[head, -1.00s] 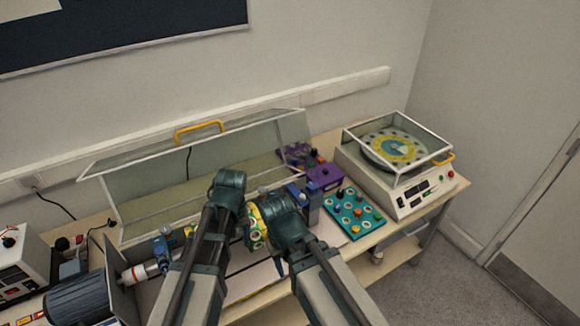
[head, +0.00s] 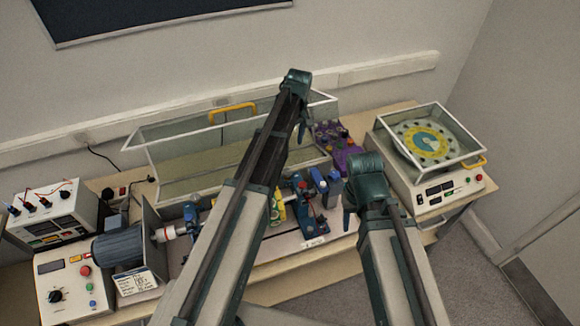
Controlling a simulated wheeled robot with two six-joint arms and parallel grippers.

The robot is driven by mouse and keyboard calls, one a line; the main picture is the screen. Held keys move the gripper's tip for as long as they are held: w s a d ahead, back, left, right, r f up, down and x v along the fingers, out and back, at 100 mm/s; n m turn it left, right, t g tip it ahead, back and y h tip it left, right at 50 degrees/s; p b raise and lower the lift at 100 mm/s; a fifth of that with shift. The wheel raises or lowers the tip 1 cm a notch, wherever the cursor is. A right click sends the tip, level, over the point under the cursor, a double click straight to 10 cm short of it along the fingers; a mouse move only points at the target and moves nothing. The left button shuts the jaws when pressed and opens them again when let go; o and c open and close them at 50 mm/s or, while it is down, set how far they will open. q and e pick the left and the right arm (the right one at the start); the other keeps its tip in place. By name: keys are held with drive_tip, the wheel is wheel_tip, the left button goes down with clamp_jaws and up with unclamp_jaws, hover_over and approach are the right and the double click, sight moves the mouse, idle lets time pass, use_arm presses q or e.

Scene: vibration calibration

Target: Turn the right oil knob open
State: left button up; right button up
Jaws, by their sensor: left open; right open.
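The test rig (head: 292,240) lies along the front of the bench, with a motor at its left end. Small blue parts (head: 319,180) stand at its right end and another blue part (head: 190,213) at its left end. I cannot tell which of them is the right oil knob. My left gripper (head: 302,132) is raised over the rig's back right, near the clear cover, with its jaws pointing down; it appears empty. My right gripper (head: 347,220) hangs to the right of the rig's right end, apart from the blue parts as far as I can see, and appears empty.
A clear cover (head: 195,165) with a yellow handle stands open behind the rig. A purple panel (head: 346,158) is behind my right gripper. A balancing machine (head: 450,190) stands at the right. Control boxes (head: 60,222) and the motor (head: 118,246) are at the left.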

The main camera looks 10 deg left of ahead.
sight(287, 171)
use_arm(q)
drive_tip(key=f+b, duration=0.8)
drive_tip(key=s+a+f+b, duration=0.1)
drive_tip(key=f+b, duration=0.3)
drive_tip(key=f, duration=0.1)
drive_tip(key=shift+f+b, duration=0.1)
drive_tip(key=shift+b, duration=0.25)
clamp_jaws()
